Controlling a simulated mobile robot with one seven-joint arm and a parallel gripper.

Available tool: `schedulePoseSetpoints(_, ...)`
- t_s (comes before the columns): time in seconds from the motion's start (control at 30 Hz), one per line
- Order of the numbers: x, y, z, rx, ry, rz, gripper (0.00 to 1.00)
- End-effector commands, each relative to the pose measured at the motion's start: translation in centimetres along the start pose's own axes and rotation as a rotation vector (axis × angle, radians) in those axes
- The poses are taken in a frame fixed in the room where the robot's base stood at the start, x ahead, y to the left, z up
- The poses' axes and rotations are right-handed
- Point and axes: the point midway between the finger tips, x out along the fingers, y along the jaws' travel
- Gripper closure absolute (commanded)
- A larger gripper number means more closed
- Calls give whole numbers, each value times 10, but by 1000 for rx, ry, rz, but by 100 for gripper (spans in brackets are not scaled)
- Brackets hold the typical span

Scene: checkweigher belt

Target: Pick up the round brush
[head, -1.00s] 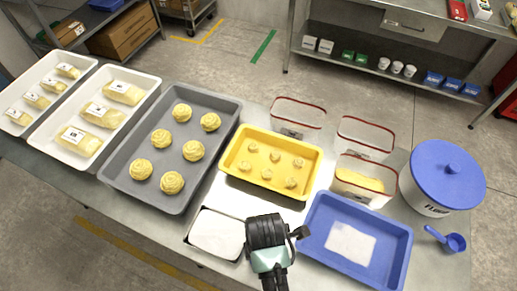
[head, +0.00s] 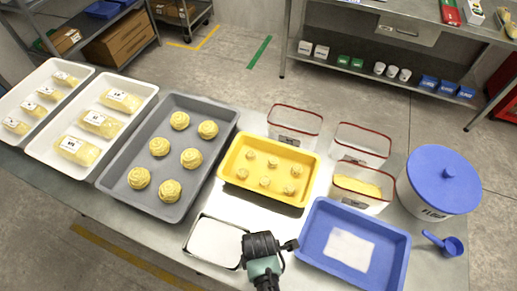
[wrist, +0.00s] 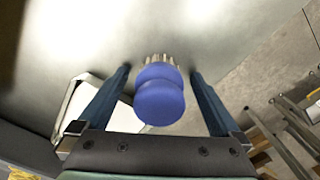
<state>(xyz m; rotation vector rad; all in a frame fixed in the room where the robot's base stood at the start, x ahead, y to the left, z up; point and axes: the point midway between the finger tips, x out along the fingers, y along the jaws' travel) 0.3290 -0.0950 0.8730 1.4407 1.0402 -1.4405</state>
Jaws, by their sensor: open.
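The round brush (wrist: 159,97) shows in the wrist view as a blue knobbed handle with pale bristles at its far end. It lies between the two blue fingers of my gripper (wrist: 160,72), with a visible gap on each side. My gripper is open and holds nothing. In the head view my gripper (head: 262,247) is low over the front of the steel table, between the white-lined tray and the blue tray. The brush is hidden there beneath my gripper.
A white-lined dark tray (head: 214,241) is close on the left, and a blue tray (head: 318,248) on the right. A yellow tray of dough pieces (head: 238,181) stands behind. A flour tub (head: 440,180) and blue scoop (head: 452,246) are at the right.

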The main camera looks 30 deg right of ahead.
Motion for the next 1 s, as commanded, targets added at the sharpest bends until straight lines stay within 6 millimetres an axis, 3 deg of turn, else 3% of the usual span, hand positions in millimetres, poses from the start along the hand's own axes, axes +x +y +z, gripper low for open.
schedulePoseSetpoints(0.07,0,0,0,0,0,0,5)
schedulePoseSetpoints(0.6,-1,0,0,0,0,1,100)
schedulePoseSetpoints(1.0,-14,1,0,0,0,3,100)
